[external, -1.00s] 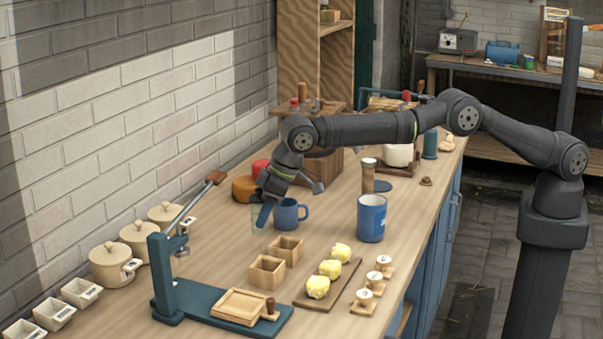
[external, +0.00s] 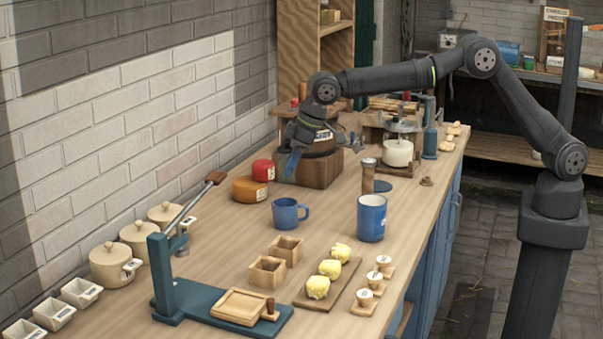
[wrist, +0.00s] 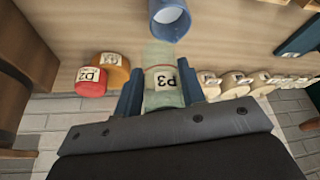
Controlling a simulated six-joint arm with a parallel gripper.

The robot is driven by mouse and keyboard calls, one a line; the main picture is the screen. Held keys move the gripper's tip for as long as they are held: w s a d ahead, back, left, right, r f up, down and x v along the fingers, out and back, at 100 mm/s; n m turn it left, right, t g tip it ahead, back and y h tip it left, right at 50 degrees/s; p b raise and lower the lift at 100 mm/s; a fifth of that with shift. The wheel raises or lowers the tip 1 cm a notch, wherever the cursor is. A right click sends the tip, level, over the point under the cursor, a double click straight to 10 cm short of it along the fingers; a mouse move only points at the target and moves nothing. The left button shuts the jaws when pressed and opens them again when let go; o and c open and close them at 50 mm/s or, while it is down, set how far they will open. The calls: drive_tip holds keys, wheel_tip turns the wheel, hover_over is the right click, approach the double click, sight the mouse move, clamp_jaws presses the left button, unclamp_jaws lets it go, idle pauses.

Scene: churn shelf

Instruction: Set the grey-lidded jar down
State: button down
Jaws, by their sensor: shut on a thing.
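My gripper (external: 290,163) is above the far part of the bench, by the dark wooden block. In the wrist view my gripper (wrist: 160,88) is shut on a see-through, pale green glass jar (wrist: 163,98) with a white label reading "P3". The blue fingers are on either side of the jar. I cannot make out a grey lid. The jar is hard to see in the external view, and so is any gap under it.
Red (external: 263,170) and orange (external: 249,189) labelled rounds stand near the wall. A blue mug (external: 287,215) and a larger blue cup (external: 371,218) stand nearer the camera. Lidded cream pots (external: 111,264) line the wall. Bare bench lies left of the small mug.

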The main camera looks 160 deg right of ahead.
drive_tip(key=s+a, duration=0.8)
drive_tip(key=s, duration=0.4)
drive_tip(key=shift+n, duration=0.3)
wheel_tip(320, 180, down, 11)
drive_tip(key=shift+r, duration=0.1)
drive_tip(key=shift+f, duration=0.25)
drive_tip(key=c, duration=0.9)
unclamp_jaws()
